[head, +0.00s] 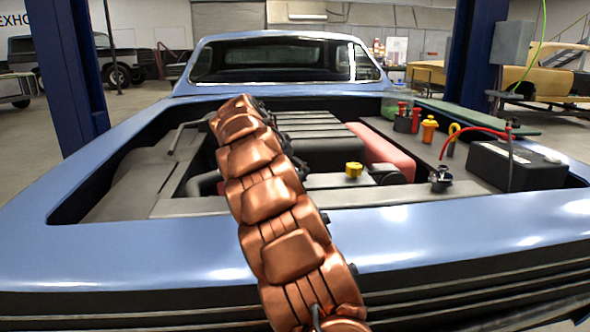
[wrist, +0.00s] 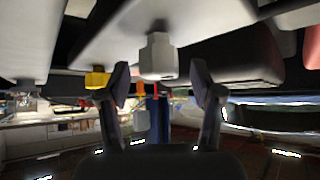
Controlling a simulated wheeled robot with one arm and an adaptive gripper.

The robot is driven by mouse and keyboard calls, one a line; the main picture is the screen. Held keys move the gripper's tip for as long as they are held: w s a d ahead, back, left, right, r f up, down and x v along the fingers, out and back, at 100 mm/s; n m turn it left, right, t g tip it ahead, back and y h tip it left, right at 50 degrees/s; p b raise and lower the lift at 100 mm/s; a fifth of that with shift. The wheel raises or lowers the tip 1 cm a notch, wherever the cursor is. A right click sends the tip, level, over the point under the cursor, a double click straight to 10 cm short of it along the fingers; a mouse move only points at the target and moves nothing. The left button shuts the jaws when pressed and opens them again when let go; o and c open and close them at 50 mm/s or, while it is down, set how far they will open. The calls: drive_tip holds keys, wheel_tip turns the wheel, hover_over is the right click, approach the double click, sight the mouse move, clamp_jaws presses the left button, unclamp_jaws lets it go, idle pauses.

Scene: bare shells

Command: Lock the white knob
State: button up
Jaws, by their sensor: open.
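The white knob (wrist: 158,57) shows in the wrist view, a pale blocky piece with a narrower neck, on a light grey panel (wrist: 120,32). That view looks upside down, so the knob hangs from the panel in the picture. My gripper (wrist: 159,68) is open, with one dark finger on each side of the knob's free end in the picture. Gaps show on both sides, and I cannot tell how far the fingertips are from it in depth. In the head view I cannot make out the knob or my gripper; my copper arm crosses the engine bay.
The blue car (head: 450,228) has an open engine bay. A yellow cap (head: 353,170) stands right of my arm and beside the left finger in the wrist view (wrist: 97,78). A black battery (head: 500,165), red cable (head: 468,131) and orange cap (head: 429,130) lie farther right.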

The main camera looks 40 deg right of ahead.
drive_tip(key=v, duration=1.1)
drive_tip(key=s+a+r+n+y+p, duration=0.2)
drive_tip(key=s+a+r+n+p, duration=0.15)
drive_tip(key=s+a+p, duration=0.4)
drive_tip(key=s+a+r+n+y+p, duration=0.2)
drive_tip(key=s+a+n+p, duration=0.2)
drive_tip(key=s+a+p, duration=0.4)
drive_tip(key=s+a+f+n+g+y+p, duration=0.2)
drive_tip(key=s+a+n+y+p, duration=0.3)
drive_tip(key=s+a, duration=1.5)
drive_tip(key=s+n+p, duration=0.2)
drive_tip(key=n+p, duration=0.2)
drive_tip(key=p, duration=0.4)
drive_tip(key=shift+s+g, duration=0.15)
drive_tip(key=shift+g, duration=0.25)
